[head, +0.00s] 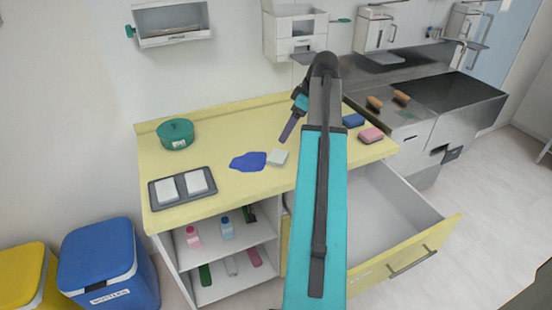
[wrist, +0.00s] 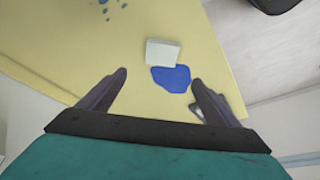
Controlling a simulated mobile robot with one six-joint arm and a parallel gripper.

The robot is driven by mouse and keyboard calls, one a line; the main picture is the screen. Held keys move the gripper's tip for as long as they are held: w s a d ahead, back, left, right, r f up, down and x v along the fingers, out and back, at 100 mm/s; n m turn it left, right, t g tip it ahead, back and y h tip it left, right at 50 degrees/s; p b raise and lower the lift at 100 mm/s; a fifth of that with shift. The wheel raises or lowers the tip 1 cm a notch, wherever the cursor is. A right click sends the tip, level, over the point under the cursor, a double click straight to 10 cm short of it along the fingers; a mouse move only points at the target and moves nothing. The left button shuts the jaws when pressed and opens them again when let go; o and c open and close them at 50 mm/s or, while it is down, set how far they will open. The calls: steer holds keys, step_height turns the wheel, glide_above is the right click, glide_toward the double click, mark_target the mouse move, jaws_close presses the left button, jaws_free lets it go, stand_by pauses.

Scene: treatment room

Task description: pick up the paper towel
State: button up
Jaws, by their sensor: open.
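A small white folded block that looks like the paper towel (head: 278,157) lies on the yellow counter, at the right edge of a blue spill (head: 248,162). The towel also shows in the wrist view (wrist: 163,52), just above the blue patch (wrist: 171,78). My gripper (head: 287,134) is above the counter near the towel, apart from it. In the wrist view my gripper (wrist: 158,76) has its two fingers wide apart with nothing between them touching either one. My arm hides part of the counter to the right of the towel in the head view.
A dark tray (head: 182,203) with two white pieces is at the counter's front left. A green pot (head: 176,134) stands at back left. A blue sponge (head: 353,120) and a pink sponge (head: 371,135) lie right. An open drawer (head: 410,249) juts out below. Blue spots (wrist: 105,8) mark the counter.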

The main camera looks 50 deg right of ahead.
steer(key=p, duration=0.2)
glide_above(275, 155)
steer(key=s+d, duration=0.1)
steer(key=s, duration=0.1)
steer(key=shift+s+f, duration=0.2)
steer(key=shift+f, duration=3.65)
steer(key=shift+f, duration=0.1)
steer(key=shift+p+x, duration=0.85)
steer(key=shift+x, duration=1.4)
steer(key=shift+w+f, duration=0.1)
steer(key=shift+f, duration=0.15)
steer(key=shift+f, duration=0.2)
steer(key=c, duration=1.2)
steer(key=shift+r, duration=0.15)
